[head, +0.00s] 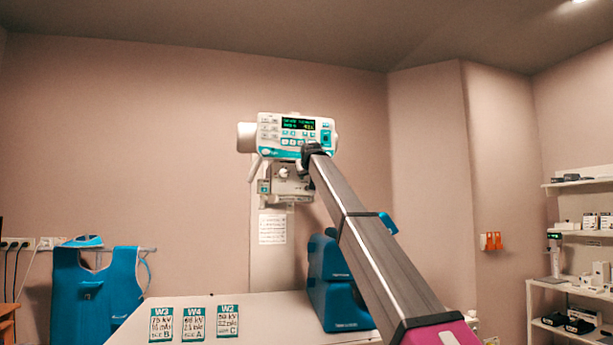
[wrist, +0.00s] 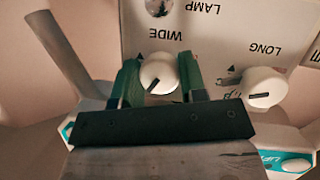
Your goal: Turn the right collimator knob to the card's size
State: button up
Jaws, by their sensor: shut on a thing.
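The collimator (head: 287,187) hangs under the tube head with its control panel facing me. In the wrist view the panel (wrist: 215,40) appears upside down. My gripper (wrist: 158,66) is shut on the white WIDE knob (wrist: 158,73), one green finger on each side. Its dark pointer mark aims toward the lower left of that view. The white LONG knob (wrist: 264,87) is free to the right, its mark roughly level. Cards W3 (head: 162,324), W4 (head: 193,323) and W2 (head: 228,321) seem to read sizes B, A and C. In the head view my arm hides the held knob.
The tube head's console (head: 297,135) has a lit display, too small to read surely. A blue apron (head: 93,290) hangs left; shelves (head: 580,235) stand right.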

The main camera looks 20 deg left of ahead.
jog(key=o, duration=0.9)
jog(key=v, duration=1.1)
